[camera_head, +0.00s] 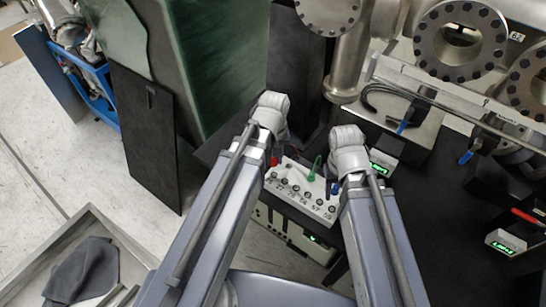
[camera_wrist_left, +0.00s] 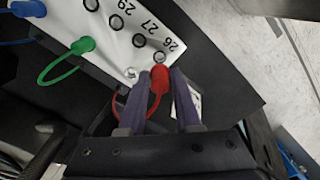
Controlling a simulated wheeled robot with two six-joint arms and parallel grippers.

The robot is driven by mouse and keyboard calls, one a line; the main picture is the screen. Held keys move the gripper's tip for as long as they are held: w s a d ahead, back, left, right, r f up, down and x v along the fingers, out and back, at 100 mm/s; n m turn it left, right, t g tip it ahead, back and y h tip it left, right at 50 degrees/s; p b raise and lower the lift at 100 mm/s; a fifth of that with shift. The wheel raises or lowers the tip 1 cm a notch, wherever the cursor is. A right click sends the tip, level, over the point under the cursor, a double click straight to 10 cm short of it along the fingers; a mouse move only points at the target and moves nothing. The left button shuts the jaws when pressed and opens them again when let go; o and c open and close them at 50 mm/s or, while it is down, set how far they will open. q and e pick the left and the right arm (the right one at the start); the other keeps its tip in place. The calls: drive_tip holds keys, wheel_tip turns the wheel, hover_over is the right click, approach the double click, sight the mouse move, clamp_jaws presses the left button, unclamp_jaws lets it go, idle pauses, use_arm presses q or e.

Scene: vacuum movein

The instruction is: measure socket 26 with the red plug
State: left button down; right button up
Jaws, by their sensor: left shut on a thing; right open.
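The red plug (camera_wrist_left: 159,82) is between the fingers of my left gripper (camera_wrist_left: 160,95) in the left wrist view, with its thin red cable looping left. My left gripper is shut on it. The plug's tip is close beside socket 26 (camera_wrist_left: 160,57) on the white socket panel (camera_wrist_left: 185,18); I cannot tell whether they touch. In the head view the red plug (camera_head: 274,161) shows at the panel's left end, partly behind my left wrist. My right gripper (camera_head: 338,183) is open over the panel's right part; its fingers are mostly hidden.
A green plug (camera_wrist_left: 82,45) with a looped cable and a blue plug (camera_wrist_left: 28,9) are beside the sockets on the panel. A small green-lit display (camera_head: 380,168) stands right of my right wrist. Metal flanged pipes (camera_head: 460,40) fill the back right.

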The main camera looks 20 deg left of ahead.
sight(274, 166)
use_arm(q)
drive_tip(key=shift+f+b, duration=1.85)
drive_tip(key=shift+f, duration=0.25)
use_arm(e)
drive_tip(key=shift+f, duration=2.1)
use_arm(q)
drive_tip(key=shift+f+b, duration=1.1)
drive_tip(key=shift+f, duration=0.05)
use_arm(e)
drive_tip(key=shift+f, duration=1.1)
use_arm(q)
drive_tip(key=c, duration=0.5)
unclamp_jaws()
drive_tip(key=shift+r, duration=0.1)
use_arm(e)
drive_tip(key=shift+r, duration=0.1)
use_arm(q)
wheel_tip(274, 166, up, 8)
drive_tip(key=p, duration=0.8)
use_arm(e)
wheel_tip(274, 166, up, 8)
drive_tip(key=shift+f, duration=0.2)
